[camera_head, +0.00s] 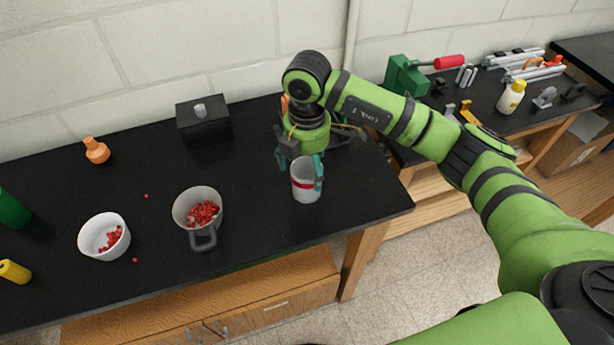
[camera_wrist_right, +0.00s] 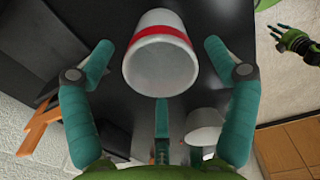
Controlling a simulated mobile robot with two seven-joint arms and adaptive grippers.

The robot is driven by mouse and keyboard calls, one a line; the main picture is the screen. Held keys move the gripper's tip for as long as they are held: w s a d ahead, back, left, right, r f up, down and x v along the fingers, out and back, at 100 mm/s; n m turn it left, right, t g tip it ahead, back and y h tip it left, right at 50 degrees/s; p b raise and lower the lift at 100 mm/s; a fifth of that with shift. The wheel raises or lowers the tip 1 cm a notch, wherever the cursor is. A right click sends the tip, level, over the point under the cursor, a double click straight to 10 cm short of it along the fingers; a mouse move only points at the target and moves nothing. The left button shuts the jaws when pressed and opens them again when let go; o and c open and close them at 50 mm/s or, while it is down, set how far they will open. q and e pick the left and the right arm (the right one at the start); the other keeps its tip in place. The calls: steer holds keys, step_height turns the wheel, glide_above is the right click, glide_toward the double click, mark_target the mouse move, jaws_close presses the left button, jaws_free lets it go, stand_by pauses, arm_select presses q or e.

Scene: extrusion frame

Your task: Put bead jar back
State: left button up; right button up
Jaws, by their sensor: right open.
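The bead jar (camera_head: 305,189), white with a red band, stands upright near the right front part of the black bench. My right gripper (camera_head: 300,168) is open with its teal fingers at either side of the jar. In the right wrist view the jar (camera_wrist_right: 160,62) lies between the spread fingers (camera_wrist_right: 156,48), with gaps on both sides.
A grey mug (camera_head: 185,208) and a white bowl (camera_head: 90,248), both holding red beads, stand to the left. A few beads lie loose on the bench (camera_head: 255,215). The bench ends right of the jar.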

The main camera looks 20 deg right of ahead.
step_height(320, 180, up, 8)
steer(key=b, duration=0.1)
steer(key=shift+b, duration=0.35)
